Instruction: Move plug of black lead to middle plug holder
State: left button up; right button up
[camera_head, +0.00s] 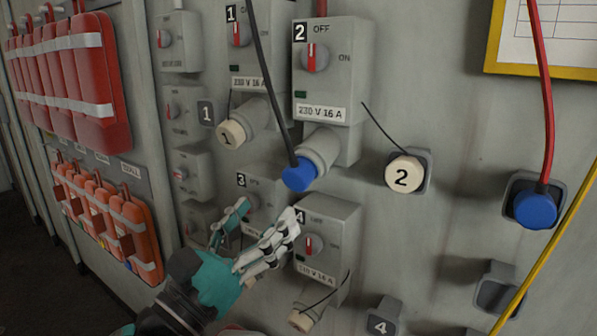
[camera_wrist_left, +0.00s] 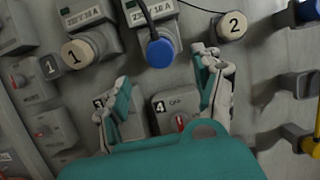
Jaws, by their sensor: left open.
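The black lead (camera_head: 267,80) hangs from above and ends in a blue plug (camera_head: 299,174), which sits in the socket under switch box 2. The plug also shows in the left wrist view (camera_wrist_left: 160,53). The middle plug holder (camera_head: 497,288) is a grey block on the wall at lower right and looks empty; it also shows in the left wrist view (camera_wrist_left: 299,84). My left gripper (camera_head: 268,210) is open and empty, below and slightly left of the plug, in front of switch boxes 3 and 4. Its fingers (camera_wrist_left: 162,80) are apart, not touching the plug. My right gripper is out of view.
A red lead (camera_head: 546,95) ends in another blue plug (camera_head: 537,207) in the upper holder. A yellow lead (camera_head: 545,255) crosses at right. Cap 2 (camera_head: 404,175) and cap 1 (camera_head: 230,134) are near the plug. Switch box 4 (camera_head: 330,225) protrudes close to my fingers.

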aim_at(293, 184)
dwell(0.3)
pick_arm(q)
jog(key=shift+p+x, duration=1.4)
jog(key=shift+x, duration=3.15)
jog(key=shift+p, duration=0.3)
grip_shut()
jog(key=shift+s+f, duration=0.1)
jog(key=shift+f, duration=0.05)
